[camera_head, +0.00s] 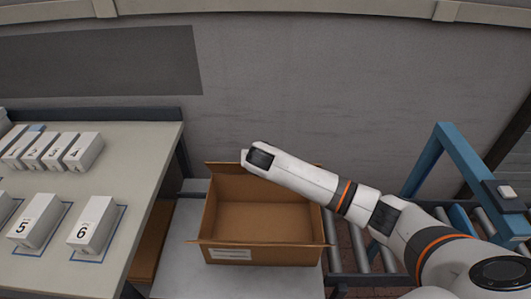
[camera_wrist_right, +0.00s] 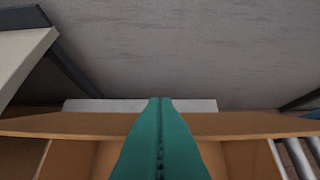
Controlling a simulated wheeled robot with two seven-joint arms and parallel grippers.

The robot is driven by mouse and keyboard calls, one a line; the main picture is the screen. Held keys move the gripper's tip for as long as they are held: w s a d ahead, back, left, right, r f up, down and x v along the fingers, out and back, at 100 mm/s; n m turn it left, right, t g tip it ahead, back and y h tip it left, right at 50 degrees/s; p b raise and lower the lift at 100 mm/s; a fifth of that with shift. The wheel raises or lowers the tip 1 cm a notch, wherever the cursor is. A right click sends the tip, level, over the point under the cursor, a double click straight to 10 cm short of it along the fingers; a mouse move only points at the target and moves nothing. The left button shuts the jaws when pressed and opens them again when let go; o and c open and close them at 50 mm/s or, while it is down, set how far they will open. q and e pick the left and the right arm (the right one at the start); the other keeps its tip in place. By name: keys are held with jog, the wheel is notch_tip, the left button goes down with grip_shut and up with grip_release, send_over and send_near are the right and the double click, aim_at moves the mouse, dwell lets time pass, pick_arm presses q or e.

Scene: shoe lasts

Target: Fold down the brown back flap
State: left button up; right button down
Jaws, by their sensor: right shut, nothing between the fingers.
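An open brown cardboard box (camera_head: 262,255) stands on a grey surface in the middle of the head view. Its back flap (camera_head: 223,168) stands up at the far edge, partly hidden behind my right arm. In the right wrist view the back flap (camera_wrist_right: 60,124) is a wide brown band across the picture. My right gripper (camera_wrist_right: 160,101) is shut and empty, its teal fingers reaching across the flap's middle in that view. I cannot tell whether they touch it. In the head view its fingers are hidden behind the wrist. My left gripper is not in view.
A table (camera_head: 150,150) on the left carries several white numbered boxes (camera_head: 92,222). A roller conveyor (camera_head: 357,262) and a blue frame (camera_head: 460,155) lie to the right. A grey wall (camera_head: 330,80) stands behind. The box interior looks empty.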

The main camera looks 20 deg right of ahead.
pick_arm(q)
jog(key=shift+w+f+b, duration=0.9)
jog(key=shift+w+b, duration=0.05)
pick_arm(e)
jog(key=s+a+f+t, duration=0.1)
jog(key=s+a+f, duration=0.2)
jog(key=s+f, duration=0.4)
jog(key=shift+s+a+f, duration=0.25)
jog(key=shift+a+f, duration=0.05)
jog(key=shift+f, duration=0.6)
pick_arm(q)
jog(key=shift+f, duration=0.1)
pick_arm(e)
jog(key=shift+w+d+f, duration=0.1)
jog(key=shift+w, duration=0.05)
